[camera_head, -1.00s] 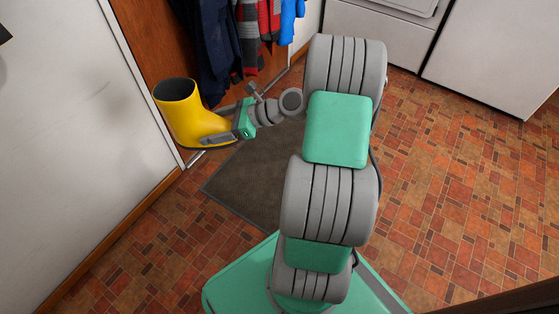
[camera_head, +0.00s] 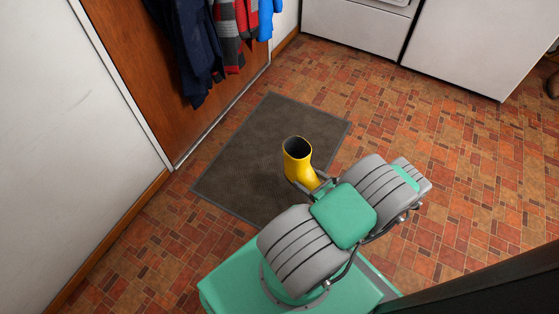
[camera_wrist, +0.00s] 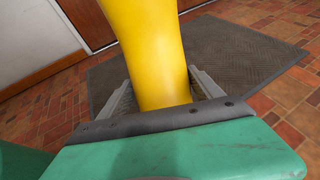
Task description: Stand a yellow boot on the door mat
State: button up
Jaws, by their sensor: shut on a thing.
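The yellow boot (camera_head: 297,165) is upright with its dark opening facing up, and it shows over the mat's right part in the head view. My gripper (camera_head: 318,185) is shut on the boot near its lower part, mostly hidden behind my arm. In the wrist view the yellow boot (camera_wrist: 150,50) rises between the two grey fingers of my gripper (camera_wrist: 160,95). The dark grey door mat (camera_head: 245,165) lies flat on the floor by the door; it also shows in the wrist view (camera_wrist: 240,55). I cannot tell whether the sole touches the mat.
Coats (camera_head: 205,45) hang on the brown door (camera_head: 125,60) behind the mat. White appliances (camera_head: 460,45) stand at the back right. The brick-patterned floor (camera_head: 400,120) is clear to the right of the mat.

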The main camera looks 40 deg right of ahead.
jog(key=b+x, duration=0.1)
jog(key=x, duration=0.1)
jog(key=a+x, duration=0.1)
jog(key=x, duration=0.2)
jog(key=b+x, duration=0.1)
jog(key=x, duration=0.2)
jog(key=shift+a+f+b, duration=0.15)
jog(key=shift+f+b, duration=0.15)
jog(key=shift+f, duration=0.05)
jog(key=w+f+b, duration=0.3)
jog(key=w+f, duration=0.2)
jog(key=shift+a, duration=0.1)
jog(key=f+b, duration=0.1)
jog(key=f, duration=0.1)
jog(key=f+b, duration=0.1)
jog(key=f, duration=0.1)
jog(key=shift+w, duration=0.4)
jog(key=shift+r, duration=0.15)
jog(key=o, duration=2)
jog(key=shift+f, duration=0.2)
